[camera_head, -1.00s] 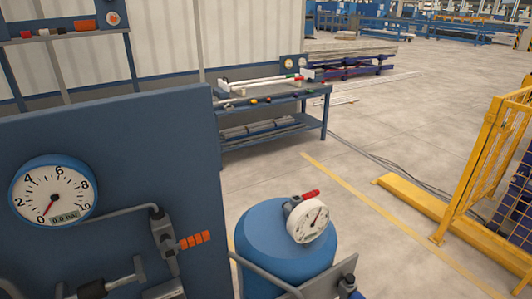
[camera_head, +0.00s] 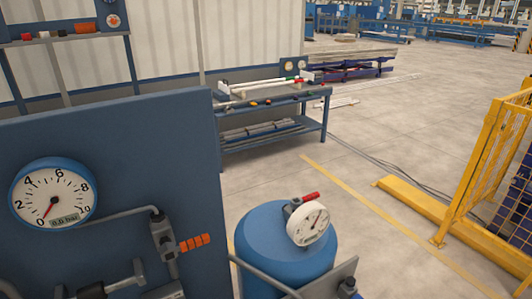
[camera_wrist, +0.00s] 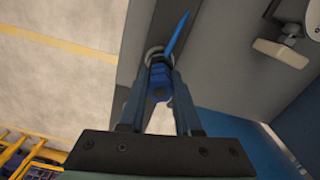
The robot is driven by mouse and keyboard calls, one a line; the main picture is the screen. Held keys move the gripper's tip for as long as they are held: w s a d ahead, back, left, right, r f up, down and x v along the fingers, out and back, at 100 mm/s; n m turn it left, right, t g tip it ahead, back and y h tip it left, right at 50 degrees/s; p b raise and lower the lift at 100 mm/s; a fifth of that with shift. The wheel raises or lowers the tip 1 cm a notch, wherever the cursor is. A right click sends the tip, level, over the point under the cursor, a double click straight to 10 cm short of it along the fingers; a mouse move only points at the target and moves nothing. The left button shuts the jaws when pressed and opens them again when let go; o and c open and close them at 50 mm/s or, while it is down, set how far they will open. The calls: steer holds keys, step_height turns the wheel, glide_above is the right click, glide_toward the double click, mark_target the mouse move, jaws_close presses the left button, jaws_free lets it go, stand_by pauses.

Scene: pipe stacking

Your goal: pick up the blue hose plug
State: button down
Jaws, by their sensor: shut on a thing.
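In the wrist view the blue hose plug (camera_wrist: 160,73) sits between the two fingertips of my gripper (camera_wrist: 159,82). The fingers are closed on its sides. A grey ring shows just past the plug, and a thin blue pointed piece (camera_wrist: 178,36) sticks out beyond it. I cannot tell whether the plug is still seated in the ring. In the head view a small blue piece (camera_head: 348,285) shows at the lower edge beside a grey bracket (camera_head: 322,281); it may be the same plug. My gripper is not clearly visible there.
A blue tank (camera_head: 272,245) with a round gauge (camera_head: 307,223) stands beside the bracket. A blue panel (camera_head: 150,125) with a large gauge (camera_head: 53,193) and pipework is at left. A workbench (camera_head: 270,95) stands behind. A yellow fence (camera_head: 480,165) is at right, with open floor between.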

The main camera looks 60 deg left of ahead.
steer(key=shift+r, duration=0.15)
step_height(320, 180, up, 10)
steer(key=shift+f+b, duration=0.1)
steer(key=shift+b, duration=0.25)
stand_by(0.4)
step_height(320, 180, up, 8)
steer(key=p, duration=0.9)
steer(key=shift+w+f, duration=0.1)
stand_by(0.4)
